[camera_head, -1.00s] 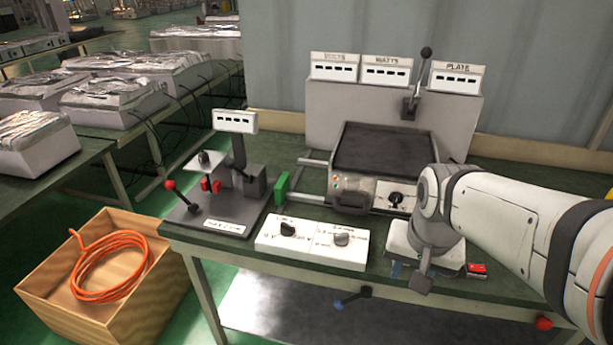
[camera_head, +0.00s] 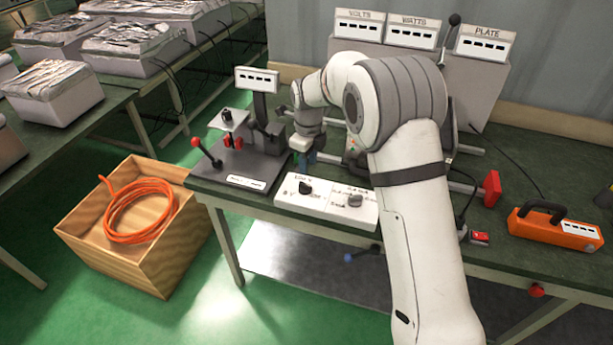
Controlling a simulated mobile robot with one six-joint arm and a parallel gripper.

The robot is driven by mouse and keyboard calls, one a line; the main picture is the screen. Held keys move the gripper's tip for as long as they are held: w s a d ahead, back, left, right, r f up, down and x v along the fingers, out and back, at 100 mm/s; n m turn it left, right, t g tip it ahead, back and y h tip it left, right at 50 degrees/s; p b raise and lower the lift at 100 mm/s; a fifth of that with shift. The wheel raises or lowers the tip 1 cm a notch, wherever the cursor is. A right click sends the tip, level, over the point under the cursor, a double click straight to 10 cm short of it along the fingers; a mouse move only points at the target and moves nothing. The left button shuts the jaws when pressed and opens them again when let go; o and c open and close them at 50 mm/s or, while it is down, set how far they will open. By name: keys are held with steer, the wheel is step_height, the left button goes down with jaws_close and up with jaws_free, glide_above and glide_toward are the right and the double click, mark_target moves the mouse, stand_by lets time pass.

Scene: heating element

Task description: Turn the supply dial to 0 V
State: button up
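A white control box (camera_head: 322,215) at the front edge of the bench carries two dark dials. The left dial (camera_head: 305,188) has small print around it, with what looks like a "V" to its lower left. The right dial (camera_head: 355,200) has its own print. The lettering is too small to read surely, so I cannot tell the dial settings. My gripper (camera_head: 304,158) points down behind the box, above and beyond the left dial and apart from it. Its fingers are small and partly hidden, and I cannot tell whether they are open.
A dark stand (camera_head: 245,165) with a red-knobbed lever is left of my gripper. Meters reading VOLTS (camera_head: 359,26), WATTS and PLATE stand behind. My arm covers most of the hot plate unit. An orange case (camera_head: 556,229) lies right; a wooden crate (camera_head: 130,245) stands on the floor left.

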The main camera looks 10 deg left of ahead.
mark_target(307, 185)
steer(key=shift+w+a+f, duration=0.1)
steer(key=shift+a+f, duration=0.2)
steer(key=shift+f, duration=0.3)
step_height(307, 185, down, 7)
steer(key=shift+f+p, duration=0.1)
steer(key=shift+p, duration=0.65)
steer(key=shift+d, duration=0.1)
steer(key=shift+c, duration=0.2)
jaws_close()
